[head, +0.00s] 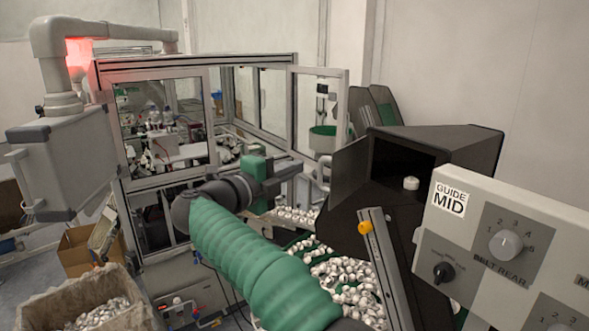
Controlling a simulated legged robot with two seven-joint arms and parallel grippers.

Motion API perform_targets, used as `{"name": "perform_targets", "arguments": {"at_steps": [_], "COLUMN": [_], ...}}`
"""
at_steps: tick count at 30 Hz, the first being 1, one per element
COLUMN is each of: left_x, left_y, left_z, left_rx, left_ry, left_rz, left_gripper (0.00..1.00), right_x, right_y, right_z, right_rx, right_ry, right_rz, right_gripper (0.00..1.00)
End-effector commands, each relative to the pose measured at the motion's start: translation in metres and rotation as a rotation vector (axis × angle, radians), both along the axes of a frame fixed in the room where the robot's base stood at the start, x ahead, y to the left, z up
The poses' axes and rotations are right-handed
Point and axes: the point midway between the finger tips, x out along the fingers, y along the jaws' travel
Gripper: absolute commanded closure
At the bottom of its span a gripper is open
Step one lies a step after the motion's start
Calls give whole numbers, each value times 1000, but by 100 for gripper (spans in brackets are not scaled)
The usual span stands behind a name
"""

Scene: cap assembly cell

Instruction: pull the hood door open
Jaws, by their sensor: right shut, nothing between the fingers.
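The hood (195,60) is a grey-framed enclosure with clear panels in the middle of the head view. A framed clear panel (346,105), which looks like the hood door, stands out at an angle from its right corner, with a gap beside it. A dark fitting (322,90), perhaps a handle, shows on or behind this panel. My right gripper (292,172) is shut and empty, in front of the panel's lower left part. I cannot tell whether it touches the frame. My left gripper is not in view.
A control box with knobs (462,225) and a black chute (470,150) crowd the right side. Below my right arm runs a bed of white caps (345,275). A grey box on a pipe arm (70,165) hangs at left, above a bin (60,290).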

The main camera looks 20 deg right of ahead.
Motion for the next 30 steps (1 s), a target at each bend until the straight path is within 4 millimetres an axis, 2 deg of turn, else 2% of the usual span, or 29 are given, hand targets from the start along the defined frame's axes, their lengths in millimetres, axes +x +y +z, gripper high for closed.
{"name": "perform_targets", "arguments": {"at_steps": [22,26,30], "left_x": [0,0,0], "left_y": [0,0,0], "left_z": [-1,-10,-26], "left_rx": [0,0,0], "left_ry": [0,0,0], "left_rz": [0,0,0], "left_gripper": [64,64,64], "right_x": [-2,-8,-23], "right_y": [1,15,49], "right_z": [0,-3,-6], "right_rx": [0,1,3], "right_ry": [-1,-3,-4], "right_rz": [0,2,5], "right_gripper": [100,100,100]}}
